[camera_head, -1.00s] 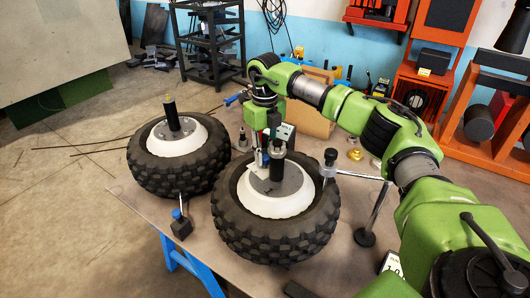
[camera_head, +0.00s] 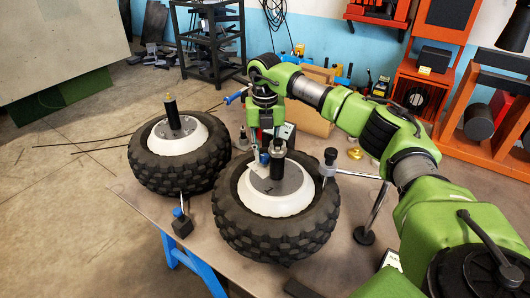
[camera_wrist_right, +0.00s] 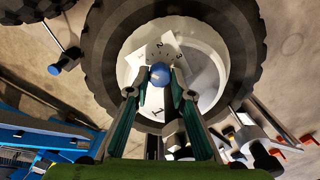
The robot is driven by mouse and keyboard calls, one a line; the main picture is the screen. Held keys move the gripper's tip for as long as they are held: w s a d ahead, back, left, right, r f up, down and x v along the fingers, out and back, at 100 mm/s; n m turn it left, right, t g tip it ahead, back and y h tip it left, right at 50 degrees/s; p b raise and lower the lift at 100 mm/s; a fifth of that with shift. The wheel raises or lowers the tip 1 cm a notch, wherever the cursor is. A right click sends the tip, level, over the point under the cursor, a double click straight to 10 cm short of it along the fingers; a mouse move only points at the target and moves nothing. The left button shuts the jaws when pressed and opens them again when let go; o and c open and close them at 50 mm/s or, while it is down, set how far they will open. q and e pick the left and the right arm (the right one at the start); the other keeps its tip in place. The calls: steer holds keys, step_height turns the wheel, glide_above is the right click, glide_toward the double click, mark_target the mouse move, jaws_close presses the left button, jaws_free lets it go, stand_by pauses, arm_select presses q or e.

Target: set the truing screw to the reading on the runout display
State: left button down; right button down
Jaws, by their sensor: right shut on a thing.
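The truing screw has a round blue knob (camera_wrist_right: 160,75) over a white dial plate (camera_wrist_right: 133,62) with printed numerals, among them 1, 2 and 3. It stands on the white hub of the front tyre (camera_head: 232,230), beside a black post (camera_head: 277,168). My right gripper (camera_wrist_right: 160,92) is shut with its fingers on either side of the knob; in the head view the knob (camera_head: 264,158) shows just under it. The knob's exact setting cannot be read. The runout display (camera_head: 391,260) is a white panel at lower right, mostly behind my right arm; its reading is hidden. My left gripper is out of view.
A second tyre (camera_head: 150,180) lies to the left on the table (camera_head: 150,208). A small stand with a blue tip (camera_head: 181,225) is at the front, and a metal post stand (camera_head: 365,235) is right of the front tyre. A cardboard box (camera_head: 312,118) stands behind.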

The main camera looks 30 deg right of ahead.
mark_target(265, 156)
steer(key=shift+w, duration=0.1)
steer(key=c, duration=1.8)
jaws_free()
step_height(265, 156, up, 12)
steer(key=shift+r, duration=0.1)
